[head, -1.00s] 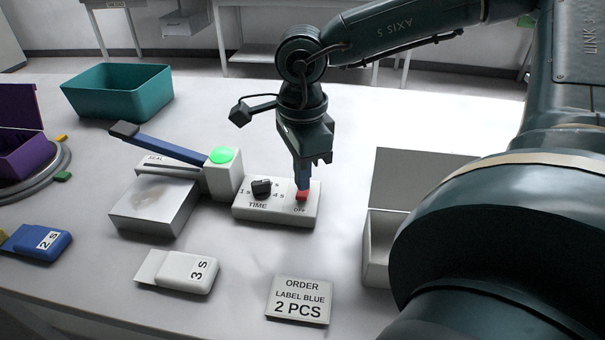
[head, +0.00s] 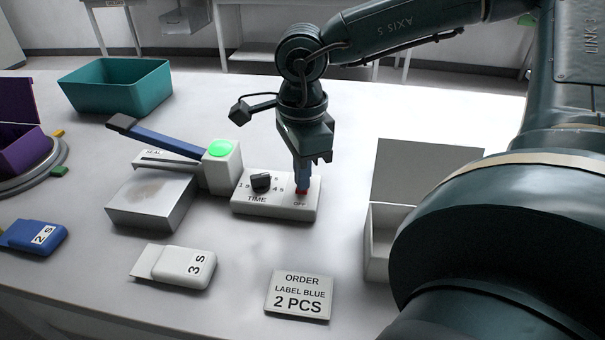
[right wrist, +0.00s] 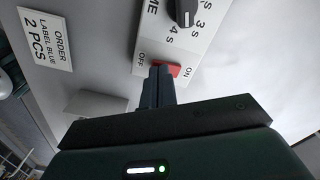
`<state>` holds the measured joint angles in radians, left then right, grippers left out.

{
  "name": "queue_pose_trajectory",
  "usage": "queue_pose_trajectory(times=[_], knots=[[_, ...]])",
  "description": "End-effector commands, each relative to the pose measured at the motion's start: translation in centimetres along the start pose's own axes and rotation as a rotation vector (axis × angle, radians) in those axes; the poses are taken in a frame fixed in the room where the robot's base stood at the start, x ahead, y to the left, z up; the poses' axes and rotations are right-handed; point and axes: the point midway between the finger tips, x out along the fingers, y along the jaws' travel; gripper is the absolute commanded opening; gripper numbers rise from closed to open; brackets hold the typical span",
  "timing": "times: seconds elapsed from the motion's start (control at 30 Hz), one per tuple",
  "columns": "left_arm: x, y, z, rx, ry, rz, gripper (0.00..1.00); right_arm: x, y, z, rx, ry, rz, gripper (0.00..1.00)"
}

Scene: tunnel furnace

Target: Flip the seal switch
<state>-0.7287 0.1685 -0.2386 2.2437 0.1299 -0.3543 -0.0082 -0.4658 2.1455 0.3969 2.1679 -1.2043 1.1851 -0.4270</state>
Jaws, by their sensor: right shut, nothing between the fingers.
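The red rocker switch (head: 301,192) sits at the right end of the white TIME control box (head: 272,209), beside a black dial (head: 261,182). The word OFF shows below it. My right gripper (head: 303,188) is shut and empty, pointing down with its fingertips at the switch and covering part of it. In the right wrist view the fingers (right wrist: 157,72) meet the red switch (right wrist: 174,69) on its OFF side, and the ON label is at its other side. The sealer (head: 152,200), with a raised blue lever (head: 165,142) and a green lamp (head: 220,148), stands left of the box. My left gripper is out of view.
A white open box (head: 378,245) stands right of the control box. An order card (head: 299,296), a white 3 S piece (head: 176,266) and a blue 2 S piece (head: 36,237) lie in front. A teal bin (head: 118,90) is at the back left.

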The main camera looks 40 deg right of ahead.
Motion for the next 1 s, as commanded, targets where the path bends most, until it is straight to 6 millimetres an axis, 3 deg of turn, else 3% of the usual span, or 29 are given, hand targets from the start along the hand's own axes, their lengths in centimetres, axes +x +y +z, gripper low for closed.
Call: queue_pose_trajectory(times=[0.43, 1.0], knots=[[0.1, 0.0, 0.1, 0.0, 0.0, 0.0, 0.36, 0.0, 0.0, 0.0, 0.0, 0.001, -0.001, 0.0], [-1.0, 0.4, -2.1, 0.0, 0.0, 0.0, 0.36, -4.5, 0.0, 0.0, -0.001, 0.0, -0.002, 0.0]])
